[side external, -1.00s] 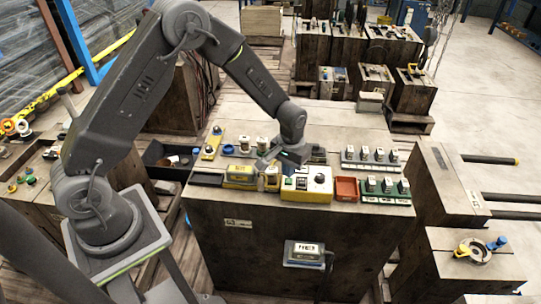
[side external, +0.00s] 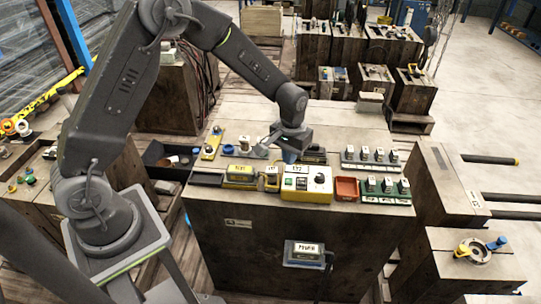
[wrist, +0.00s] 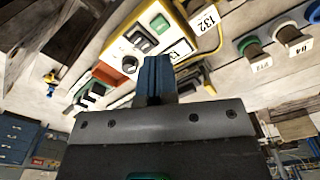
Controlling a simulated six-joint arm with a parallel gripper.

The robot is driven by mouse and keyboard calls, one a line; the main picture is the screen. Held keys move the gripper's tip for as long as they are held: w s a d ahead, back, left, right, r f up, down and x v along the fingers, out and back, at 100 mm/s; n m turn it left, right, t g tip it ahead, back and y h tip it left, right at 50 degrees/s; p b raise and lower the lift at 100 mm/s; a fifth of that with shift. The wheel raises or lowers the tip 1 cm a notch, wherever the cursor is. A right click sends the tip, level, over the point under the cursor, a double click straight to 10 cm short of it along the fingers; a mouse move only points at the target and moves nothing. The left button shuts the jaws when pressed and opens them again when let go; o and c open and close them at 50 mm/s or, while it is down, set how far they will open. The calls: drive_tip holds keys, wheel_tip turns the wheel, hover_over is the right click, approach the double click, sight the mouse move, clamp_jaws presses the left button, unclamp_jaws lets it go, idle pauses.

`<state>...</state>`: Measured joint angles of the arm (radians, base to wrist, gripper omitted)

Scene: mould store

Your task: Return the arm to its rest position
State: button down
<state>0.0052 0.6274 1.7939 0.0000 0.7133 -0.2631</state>
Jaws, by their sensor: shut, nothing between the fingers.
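My arm reaches over the wooden workbench (side external: 240,215) from the left in the side external view. My gripper (side external: 290,157) hangs just behind the yellow-and-white control box (side external: 307,183), pointing down, with its fingers above the bench top. In the wrist view the blue fingers of my gripper (wrist: 153,75) are together with nothing between them. The control box (wrist: 150,35) shows past the fingertips, with a black knob and green button on its face. I cannot tell the exact gap between fingertips and bench.
A red-orange tray (side external: 346,188) sits right of the control box. Rows of labelled switches (side external: 372,155) stand further right. A black bin (side external: 170,160) is at the bench's left. A grey box (side external: 304,253) is on the bench front. Space above the bench is open.

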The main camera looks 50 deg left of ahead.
drive_tip(key=s+r+m+t, duration=0.1)
drive_tip(key=s+r, duration=0.4)
drive_tip(key=r, duration=0.4)
drive_tip(key=s+r+t, duration=0.2)
drive_tip(key=s+r, duration=0.3)
drive_tip(key=r, duration=0.3)
drive_tip(key=s+r+m+t, duration=0.2)
drive_tip(key=s+r, duration=0.3)
drive_tip(key=s, duration=0.9)
drive_tip(key=shift+r+t, duration=0.15)
drive_tip(key=shift+t, duration=0.15)
